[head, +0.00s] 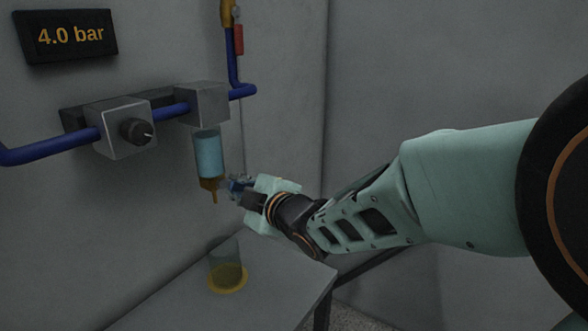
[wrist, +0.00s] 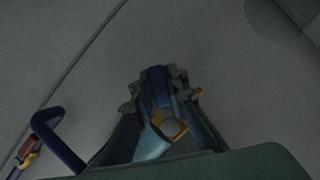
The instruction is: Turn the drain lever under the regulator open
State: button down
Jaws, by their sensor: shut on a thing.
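The regulator's filter housing (head: 202,105) is a grey block on the wall pipe, with a clear bowl of blue liquid (head: 208,155) below it. A brass drain (head: 208,184) points down from the bowl's bottom. My gripper (head: 237,186) reaches in from the right, just beside the drain. In the wrist view its fingers (wrist: 158,88) are closed on a blue lever (wrist: 157,78). Brass (wrist: 185,124) and a round grey part show between the fingers. The fingers hide much of the lever, so I cannot tell its exact angle.
A grey knob block (head: 121,128) sits left on the blue pipe (head: 54,147). A sign (head: 66,37) reads 4.0 bar. A clear cup with a yellow base (head: 228,281) stands on the table (head: 180,303) under the drain. A red-tagged valve (head: 238,40) is above.

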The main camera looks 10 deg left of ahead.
jog(key=m+g+p, duration=0.1)
jog(key=p, duration=0.1)
jog(key=s+m+p, duration=0.1)
jog(key=p, duration=0.2)
jog(key=f+m+g+p, duration=0.1)
jog(key=m+p, duration=0.1)
jog(key=p, duration=0.1)
jog(key=shift+s+a+g, duration=0.3)
jog(key=shift+s+a+f+m+g+y+p, duration=0.2)
jog(key=shift+s+m+g+p, duration=0.35)
jog(key=shift+p, duration=1)
jog(key=shift+s+a+f+m+g+y+p, duration=0.2)
jog(key=shift+m+g+p, duration=0.2)
jog(key=shift+m+p, duration=0.8)
jog(key=shift+s+a+f+m+g+y+p, duration=0.15)
jog(key=shift+s+m+g+p, duration=0.25)
jog(key=shift+p, duration=1.45)
jog(key=c, duration=1.9)
grip_release()
jog(key=shift+f, duration=0.1)
jog(key=shift+d, duration=0.15)
jog(key=v, duration=1.1)
jog(key=shift+s+d+r, duration=0.15)
jog(key=shift+d+r, duration=0.15)
